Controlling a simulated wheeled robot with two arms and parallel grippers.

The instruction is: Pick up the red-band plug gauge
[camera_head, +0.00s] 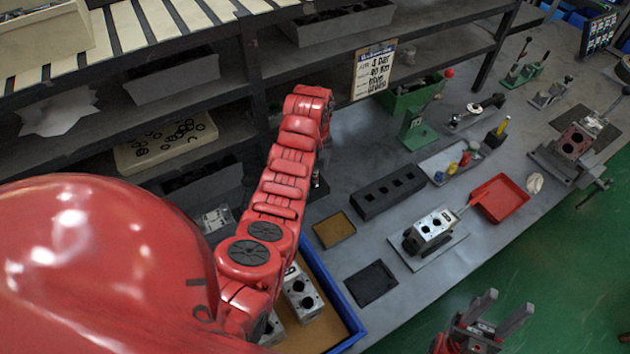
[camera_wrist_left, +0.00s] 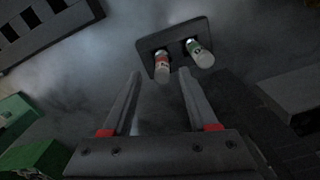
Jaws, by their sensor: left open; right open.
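The red-band plug gauge (camera_wrist_left: 162,66) stands in a small dark holder (camera_wrist_left: 150,42) in the left wrist view, with its pale end toward the camera. A green-band plug gauge (camera_wrist_left: 199,53) is beside it on the right in the same holder. My left gripper (camera_wrist_left: 159,74) is open, its fingertips pointing toward the holder and roughly either side of the red-band gauge; the jaws are not shut on it. In the head view my left arm hides this gripper, and I cannot make out the gauges. My right gripper (camera_head: 509,301) is open and empty at the lower right, over the green floor.
A black block with holes (camera_head: 388,191) lies on the bench, also in the left wrist view (camera_wrist_left: 50,22). Nearby are a valve block (camera_head: 433,226), a red tray (camera_head: 500,197), a dark pad (camera_head: 371,283) and a blue-rimmed crate (camera_head: 337,284). Dark shelves stand behind.

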